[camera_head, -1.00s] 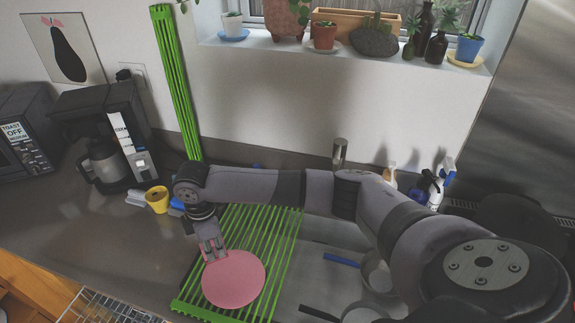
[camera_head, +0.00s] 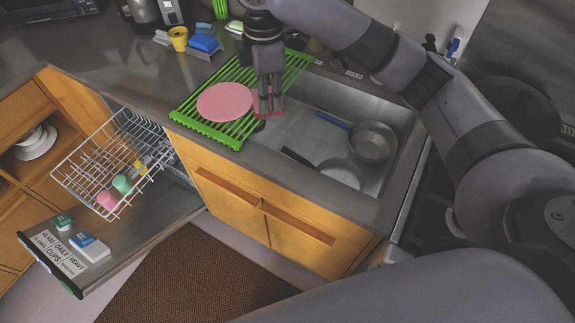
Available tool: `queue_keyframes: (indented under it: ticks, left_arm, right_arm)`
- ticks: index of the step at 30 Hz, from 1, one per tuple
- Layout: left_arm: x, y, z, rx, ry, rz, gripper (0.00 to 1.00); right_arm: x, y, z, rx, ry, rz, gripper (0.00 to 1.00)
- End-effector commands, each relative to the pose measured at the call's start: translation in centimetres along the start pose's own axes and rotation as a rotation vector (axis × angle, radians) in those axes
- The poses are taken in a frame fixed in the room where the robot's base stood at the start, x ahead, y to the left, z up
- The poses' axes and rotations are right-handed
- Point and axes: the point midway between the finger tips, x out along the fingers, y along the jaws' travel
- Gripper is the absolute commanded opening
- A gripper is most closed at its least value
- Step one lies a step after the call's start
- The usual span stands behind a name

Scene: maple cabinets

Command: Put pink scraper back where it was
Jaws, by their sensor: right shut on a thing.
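My right gripper (camera_head: 269,94) reaches down from the top and is shut on the pink scraper (camera_head: 268,105), a thin pink piece between the fingers. The fingers hide part of it. It is at the right side of the green slatted drying rack (camera_head: 236,127), by the sink edge. I cannot tell whether it touches the rack. A round pink plate (camera_head: 225,102) lies on the rack, just left of the gripper. My left gripper is not in view.
The sink (camera_head: 305,125) on the right holds a pan (camera_head: 372,141) and another round vessel. A yellow cup (camera_head: 178,39) and blue sponge (camera_head: 204,43) stand behind the rack. The dishwasher is open at left, its wire basket (camera_head: 90,163) pulled out.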

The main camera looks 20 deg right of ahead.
Motion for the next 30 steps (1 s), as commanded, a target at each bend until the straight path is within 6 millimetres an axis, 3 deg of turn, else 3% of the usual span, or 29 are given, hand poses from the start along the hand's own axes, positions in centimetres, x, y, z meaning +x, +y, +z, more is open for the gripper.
queue_keyframes:
  ticks: [3, 6, 15, 21, 30]
  left_arm:
    - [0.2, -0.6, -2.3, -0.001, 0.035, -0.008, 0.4]
    - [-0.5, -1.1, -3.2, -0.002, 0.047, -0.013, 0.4]
    - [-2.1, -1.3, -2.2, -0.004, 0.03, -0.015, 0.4]
    - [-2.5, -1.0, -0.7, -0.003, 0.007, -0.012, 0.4]
    - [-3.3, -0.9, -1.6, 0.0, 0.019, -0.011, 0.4]
  right_arm:
    - [2.4, -0.2, -0.1, -0.003, 0.0, -0.009, 0.0]
    - [4.7, -0.2, 0.1, 0.0, -0.003, -0.01, 0.0]
    - [12.4, -0.2, 0.1, 0.001, -0.003, -0.007, 0.0]
    - [15.0, -0.1, 0.1, 0.0, -0.001, -0.002, 0.0]
    - [18.8, -0.2, 0.1, 0.001, -0.003, -0.004, 0.0]
